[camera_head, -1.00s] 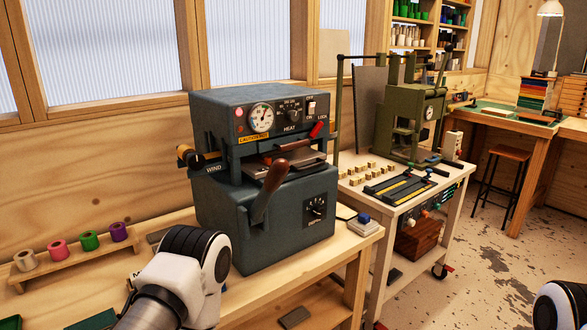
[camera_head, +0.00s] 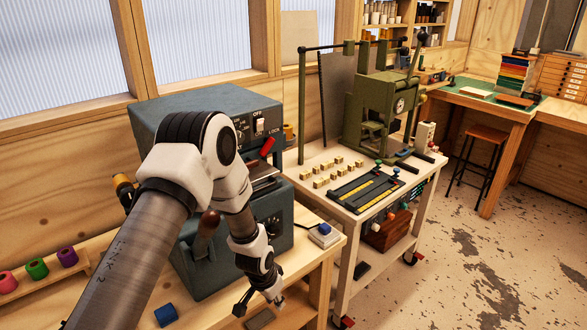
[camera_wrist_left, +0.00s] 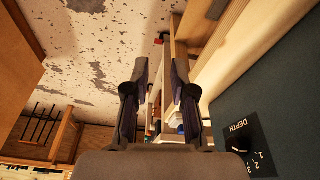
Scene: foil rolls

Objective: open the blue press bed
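The blue-grey press (camera_head: 190,105) stands on the wooden bench, its front largely hidden behind my left arm. A bit of the bed slot shows at its right side (camera_head: 265,172), under a red lock lever (camera_head: 267,147); I cannot tell how the bed sits. The press's brown-knobbed lever (camera_head: 207,228) shows just left of my forearm. My left gripper (camera_head: 260,304) points down, open and empty, in front of the press near the bench's front edge. In the left wrist view its fingers (camera_wrist_left: 158,68) are apart, beside the press's depth dial (camera_wrist_left: 240,140). My right gripper is out of view.
A small box with a blue button (camera_head: 323,234) sits on the bench right of the press. Foil rolls (camera_head: 38,268) stand at left. A green press (camera_head: 375,105) stands on a cart at right.

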